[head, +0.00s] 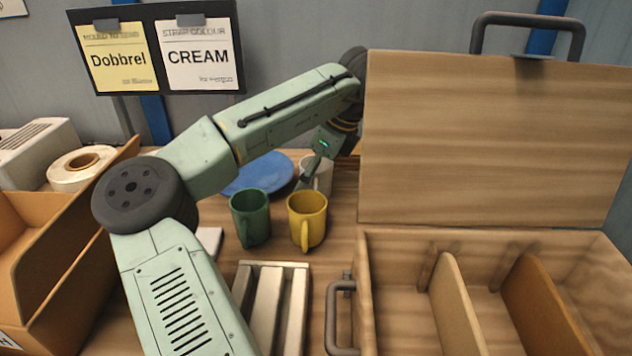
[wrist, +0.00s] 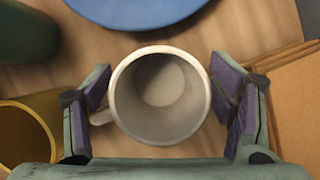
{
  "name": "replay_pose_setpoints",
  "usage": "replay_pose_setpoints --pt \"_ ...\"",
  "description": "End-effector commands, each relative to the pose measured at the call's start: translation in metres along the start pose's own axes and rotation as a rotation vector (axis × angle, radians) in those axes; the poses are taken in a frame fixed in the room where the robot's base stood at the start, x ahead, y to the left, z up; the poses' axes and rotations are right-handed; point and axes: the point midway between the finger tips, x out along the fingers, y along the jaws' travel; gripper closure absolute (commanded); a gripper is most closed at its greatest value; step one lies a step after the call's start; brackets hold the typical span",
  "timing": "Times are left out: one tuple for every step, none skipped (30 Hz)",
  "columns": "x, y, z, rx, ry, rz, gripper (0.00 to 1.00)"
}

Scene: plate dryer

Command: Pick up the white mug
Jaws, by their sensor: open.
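The white mug (wrist: 160,95) stands upright and empty in the wrist view, seen from above. My gripper (wrist: 165,100) is open around it, with one purple-padded finger on each side. The left finger is close to the mug's handle (wrist: 102,117), which points left; I cannot tell whether they touch. A small gap shows between the right finger and the mug wall. In the head view the white mug (head: 317,172) is behind the yellow mug and partly hidden by my gripper (head: 312,172).
A yellow mug (head: 307,220) and a green mug (head: 250,217) stand in front of the white mug. A blue plate (head: 258,174) lies behind them. An open wooden case (head: 480,236) with dividers and a raised lid (head: 490,140) stands at the right.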

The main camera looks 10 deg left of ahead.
Motion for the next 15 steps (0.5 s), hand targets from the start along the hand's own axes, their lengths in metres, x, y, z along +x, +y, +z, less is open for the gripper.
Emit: replay_pose_setpoints --pt "0.0044 0.0002 0.0004 0.000 0.000 -0.001 0.24" --pt "0.0071 0.0002 0.0002 0.001 0.000 0.000 0.24" --pt "0.0099 0.0002 0.0000 0.001 -0.001 -0.001 0.24" --pt "0.0113 0.0001 -0.0001 0.001 0.000 -0.001 0.24" --pt "0.0122 -0.0001 -0.0002 0.001 0.000 -0.002 0.24" --pt "0.0127 -0.0002 -0.0003 0.001 0.000 -0.002 0.24" --pt "0.0127 -0.0003 -0.0004 0.001 0.000 -0.002 0.24" --pt "0.0127 -0.0003 -0.0004 0.001 0.000 -0.002 0.24" --pt "0.0126 -0.0003 -0.0004 0.001 0.000 -0.002 0.24" --pt "0.0126 -0.0002 -0.0004 0.001 0.000 -0.002 0.24" --pt "0.0126 -0.0002 -0.0004 0.001 0.000 -0.002 0.24" --pt "0.0125 -0.0002 -0.0004 0.001 0.000 -0.002 0.27" --pt "0.0125 -0.0002 -0.0004 0.001 0.000 -0.002 0.29" --pt "0.0124 -0.0002 -0.0004 0.001 0.000 -0.002 0.31" --pt "0.0124 -0.0002 -0.0003 0.001 0.000 -0.002 0.33"
